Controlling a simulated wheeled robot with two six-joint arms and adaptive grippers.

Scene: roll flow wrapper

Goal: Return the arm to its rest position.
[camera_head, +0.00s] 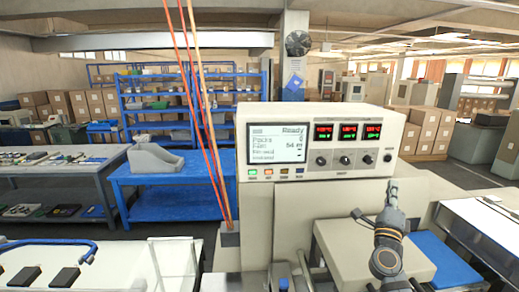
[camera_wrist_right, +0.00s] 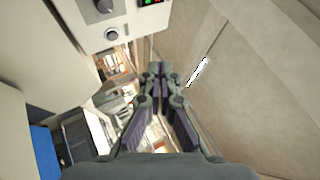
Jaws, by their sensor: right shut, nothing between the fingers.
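My right arm comes up from the lower right in the head view. The control panel (camera_head: 320,145) has a screen reading "Ready", three red and green displays and several knobs. A knob and part of a display also show at the top of the right wrist view. My left gripper is not in view.
A white tray (camera_head: 110,262) with dark blocks is at the lower left. A blue table (camera_head: 165,175) and a grey bench (camera_head: 60,180) stand behind it. Red and orange lines rise left of the panel. A blue surface (camera_head: 445,262) lies right of my right arm.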

